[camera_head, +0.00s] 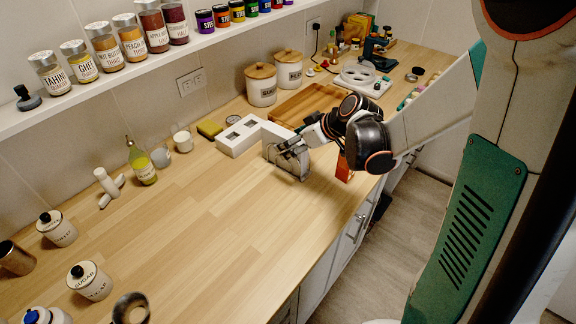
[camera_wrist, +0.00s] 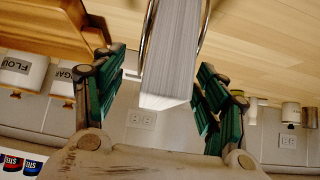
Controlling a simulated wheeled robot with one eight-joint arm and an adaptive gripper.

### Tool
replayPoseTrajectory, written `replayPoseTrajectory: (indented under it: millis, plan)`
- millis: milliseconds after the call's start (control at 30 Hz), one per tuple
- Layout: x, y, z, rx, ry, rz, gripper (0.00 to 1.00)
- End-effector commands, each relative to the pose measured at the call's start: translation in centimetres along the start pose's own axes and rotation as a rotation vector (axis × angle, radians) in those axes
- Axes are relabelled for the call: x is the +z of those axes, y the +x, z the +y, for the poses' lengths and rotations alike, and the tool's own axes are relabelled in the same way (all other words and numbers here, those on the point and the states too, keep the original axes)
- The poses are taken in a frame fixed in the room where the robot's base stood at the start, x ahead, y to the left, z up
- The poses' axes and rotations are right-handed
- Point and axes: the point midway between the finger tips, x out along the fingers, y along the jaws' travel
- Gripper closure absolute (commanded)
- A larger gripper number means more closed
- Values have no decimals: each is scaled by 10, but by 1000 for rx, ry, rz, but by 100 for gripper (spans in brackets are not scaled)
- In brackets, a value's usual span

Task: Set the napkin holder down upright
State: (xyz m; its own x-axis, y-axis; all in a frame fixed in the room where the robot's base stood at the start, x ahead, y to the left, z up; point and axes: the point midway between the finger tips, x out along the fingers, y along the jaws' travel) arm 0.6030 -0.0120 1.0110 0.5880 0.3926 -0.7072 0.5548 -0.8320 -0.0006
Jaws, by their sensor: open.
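The napkin holder (camera_head: 287,160) stands on the wooden counter, apparently upright, near the counter's front edge in the head view. It has a metal wire frame around a stack of white napkins. In the wrist view the napkin stack (camera_wrist: 174,60) and its curved wires lie between my fingers. My gripper (camera_head: 292,146) is at the holder, with its fingers (camera_wrist: 160,92) spread on both sides and visible gaps to the napkins. The holder's underside is hidden, so its exact contact with the counter is hard to tell.
A white compartment box (camera_head: 238,147) stands just behind the holder, and a wooden board (camera_head: 292,108) lies farther back. An orange-red item (camera_head: 344,169) is under my arm. The counter (camera_head: 215,220) to the left is broadly clear. A sugar jar (camera_head: 90,282) stands near the front left.

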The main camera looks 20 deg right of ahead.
Motion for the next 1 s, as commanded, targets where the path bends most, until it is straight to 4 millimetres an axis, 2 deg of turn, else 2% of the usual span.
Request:
replayPoseTrajectory:
  millis: [33,167,400,433,467,700,733,1000]
  plan:
    - [1,11,-1,-2,-3,0,34]
    - [0,27,-1,0,-2,0,34]
    - [-1,29,-1,0,0,0,34]
    - [-1,29,-1,0,0,0,36]
    - [-1,29,-1,0,0,0,43]
    - [-1,29,0,0,0,0,97]
    - [-1,29,0,0,0,0,100]
    - [-2,28,0,0,0,0,100]
